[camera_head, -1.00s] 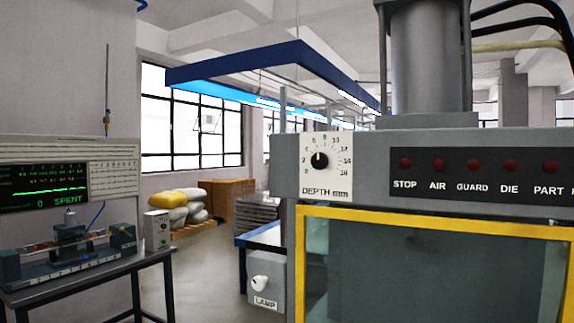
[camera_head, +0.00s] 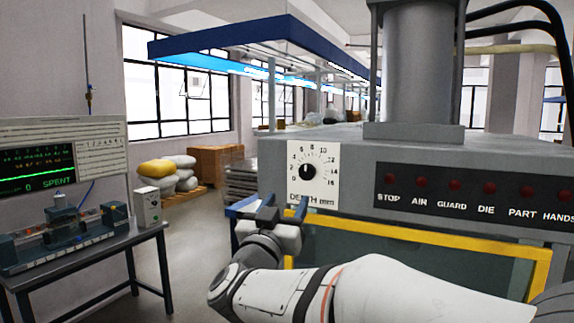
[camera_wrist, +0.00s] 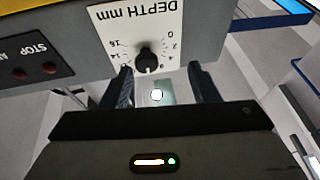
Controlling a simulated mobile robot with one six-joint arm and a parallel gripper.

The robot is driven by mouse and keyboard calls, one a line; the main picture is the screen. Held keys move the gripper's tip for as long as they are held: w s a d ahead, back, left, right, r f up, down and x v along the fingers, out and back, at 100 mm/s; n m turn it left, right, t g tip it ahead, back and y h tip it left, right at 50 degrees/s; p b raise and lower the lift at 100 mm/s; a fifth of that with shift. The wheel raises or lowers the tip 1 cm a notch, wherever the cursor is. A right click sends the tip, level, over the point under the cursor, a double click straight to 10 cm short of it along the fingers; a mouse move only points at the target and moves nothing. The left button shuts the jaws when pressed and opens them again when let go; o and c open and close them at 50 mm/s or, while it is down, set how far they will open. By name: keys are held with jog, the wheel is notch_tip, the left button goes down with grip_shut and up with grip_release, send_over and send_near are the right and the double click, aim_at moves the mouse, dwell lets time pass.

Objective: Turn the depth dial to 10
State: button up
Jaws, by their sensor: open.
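The depth dial is a black round knob (camera_head: 307,171) on a white scale plate (camera_head: 327,193) marked DEPTH mm, at the left end of the grey machine front. In the head view its white mark points roughly up, near 8; I cannot read the exact value. My gripper (camera_head: 271,207) is below and left of the dial, covering part of the plate's lettering. In the wrist view the plate appears upside down. There the knob (camera_wrist: 147,62) lies just beyond my open, empty gripper (camera_wrist: 161,80), between the finger lines and apart from them.
A row of dark red lamps (camera_head: 455,186) on a black panel runs right of the dial. A yellow frame (camera_head: 420,236) edges the guard below. A bench with a test rig (camera_head: 70,233) stands at left. Open floor (camera_head: 196,225) lies between bench and machine.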

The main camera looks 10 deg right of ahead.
aim_at(305, 175)
jog(key=w+d+r+h+p, duration=0.1)
jog(key=w+d+r, duration=0.1)
jog(key=w+d+r+m+g+h+p, duration=0.1)
jog(key=w+d+r+p, duration=0.1)
jog(key=d, duration=0.1)
jog(key=shift+w+r+m+h, duration=0.25)
jog(key=shift+w+m+h, duration=0.05)
jog(key=shift+w, duration=0.05)
jog(key=c, duration=1)
jog(key=shift+o, duration=0.2)
